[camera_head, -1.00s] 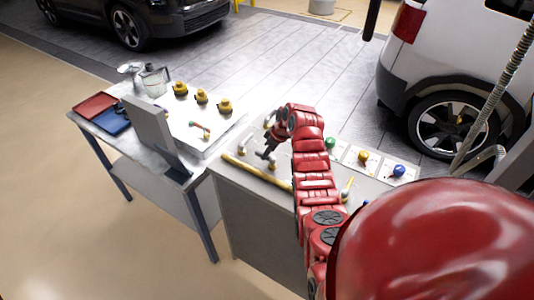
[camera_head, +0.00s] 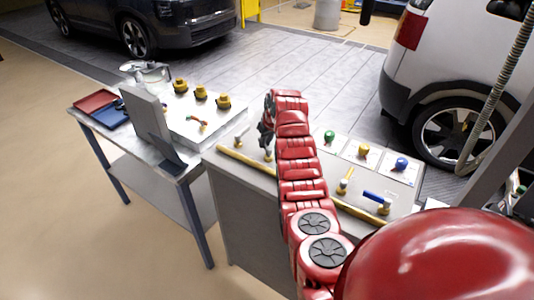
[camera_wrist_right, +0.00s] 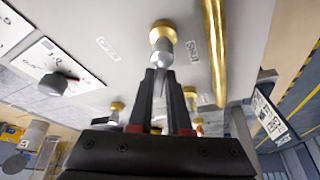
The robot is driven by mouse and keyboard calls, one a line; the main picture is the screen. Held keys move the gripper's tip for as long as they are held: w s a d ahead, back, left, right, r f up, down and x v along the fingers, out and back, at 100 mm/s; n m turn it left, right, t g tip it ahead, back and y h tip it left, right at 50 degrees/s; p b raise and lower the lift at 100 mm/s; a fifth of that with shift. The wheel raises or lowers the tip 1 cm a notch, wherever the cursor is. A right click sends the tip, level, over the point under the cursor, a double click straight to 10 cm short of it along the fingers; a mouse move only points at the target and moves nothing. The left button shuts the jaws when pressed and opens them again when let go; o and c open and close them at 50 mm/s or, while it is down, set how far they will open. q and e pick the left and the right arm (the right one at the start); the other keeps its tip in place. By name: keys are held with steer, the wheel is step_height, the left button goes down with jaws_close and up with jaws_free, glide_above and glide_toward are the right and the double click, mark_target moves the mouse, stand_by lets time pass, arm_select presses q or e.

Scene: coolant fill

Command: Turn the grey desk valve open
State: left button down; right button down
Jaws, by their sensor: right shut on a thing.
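The desk (camera_head: 228,175) has a row of small valves with brass bases on its top. In the right wrist view my right gripper (camera_wrist_right: 163,76) is shut on a grey lever, the handle of the grey desk valve (camera_wrist_right: 162,35). The lever is mostly hidden between the fingers. The valve's round brass base and silver nut show just beyond the fingertips. In the head view my right gripper (camera_head: 266,142) is at the desk's left part, partly hidden by my red arm. My left gripper is not in view.
A yellow-handled valve (camera_head: 345,181) and a blue-handled valve (camera_head: 378,197) stand to the right, beside a brass pipe (camera_head: 247,162) along the desk edge. Green (camera_head: 329,137), yellow (camera_head: 363,151) and blue (camera_head: 401,164) knobs sit behind. A side table (camera_head: 165,143) stands left.

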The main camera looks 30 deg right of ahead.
steer(key=m+b, duration=0.1)
steer(key=m, duration=0.1)
steer(key=m+h+b, duration=0.1)
steer(key=b, duration=0.1)
steer(key=d+m+g+h+b, duration=0.1)
steer(key=m+b, duration=0.1)
steer(key=shift+s+f+m, duration=0.15)
steer(key=shift+f+m, duration=0.05)
steer(key=shift+m, duration=0.1)
steer(key=m, duration=0.1)
steer(key=b, duration=0.1)
steer(key=m, duration=0.1)
steer(key=shift+s+d+r+m+g+h, duration=0.1)
steer(key=shift+s+d+m+g+h, duration=0.1)
steer(key=shift+s+m+g+h, duration=0.15)
steer(key=shift+s+d+r+m+g+h+b, duration=0.1)
steer(key=shift+m+g+h+b, duration=0.1)
steer(key=shift+m, duration=0.35)
steer(key=shift+d+r+m+g+h+b, duration=0.1)
steer(key=shift+m+g+h+b, duration=0.05)
steer(key=shift+m, duration=0.35)
steer(key=shift+s+f+m, duration=0.1)
steer(key=shift+s+m, duration=0.1)
steer(key=shift+m, duration=0.6)
steer(key=shift+d+m+g, duration=0.1)
steer(key=shift+m+g, duration=0.2)
steer(key=c, duration=0.9)
jaws_free()
steer(key=shift+o, duration=0.2)
